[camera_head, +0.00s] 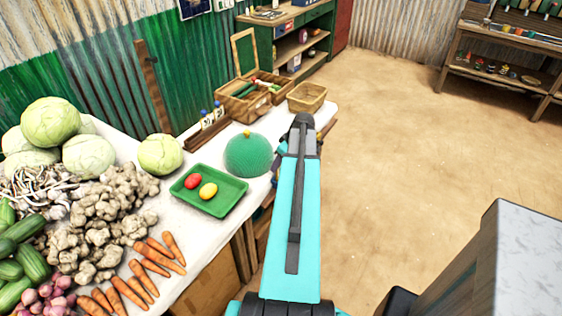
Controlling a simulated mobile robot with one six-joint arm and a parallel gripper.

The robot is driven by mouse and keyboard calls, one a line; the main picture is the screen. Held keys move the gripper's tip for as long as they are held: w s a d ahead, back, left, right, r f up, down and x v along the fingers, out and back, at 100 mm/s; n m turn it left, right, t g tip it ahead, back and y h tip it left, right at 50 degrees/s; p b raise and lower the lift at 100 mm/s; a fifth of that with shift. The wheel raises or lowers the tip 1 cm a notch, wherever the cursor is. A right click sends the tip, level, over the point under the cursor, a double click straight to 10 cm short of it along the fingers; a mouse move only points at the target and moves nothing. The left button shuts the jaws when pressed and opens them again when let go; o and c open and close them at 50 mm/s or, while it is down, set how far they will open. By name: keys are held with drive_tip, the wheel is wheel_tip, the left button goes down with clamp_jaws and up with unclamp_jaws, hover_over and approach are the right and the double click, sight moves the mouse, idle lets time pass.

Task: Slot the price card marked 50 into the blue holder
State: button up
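A narrow wooden rack (207,134) stands at the back edge of the white-topped table. Small pale pieces with blue tops (211,112) stand at it; they are too small for me to tell whether they are cards or holders, and no number is readable. I cannot make out a card marked 50 or a clearly blue holder. My turquoise arm reaches forward over the table's right edge. My gripper is hidden behind the arm, so its fingers do not show.
A green tray (228,197) holds a red and a yellow egg-shaped object. Beside it are a green dome (248,156), an open wooden box (243,101) and a wicker basket (307,97). Vegetables crowd the table's left. Open floor (400,150) lies to the right.

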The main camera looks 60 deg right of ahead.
drive_tip(key=o, duration=1.1)
drive_tip(key=shift+o, duration=0.4)
drive_tip(key=o, duration=0.5)
drive_tip(key=shift+r, duration=0.2)
drive_tip(key=shift+r+p, duration=1.55)
drive_tip(key=shift+r, duration=1.8)
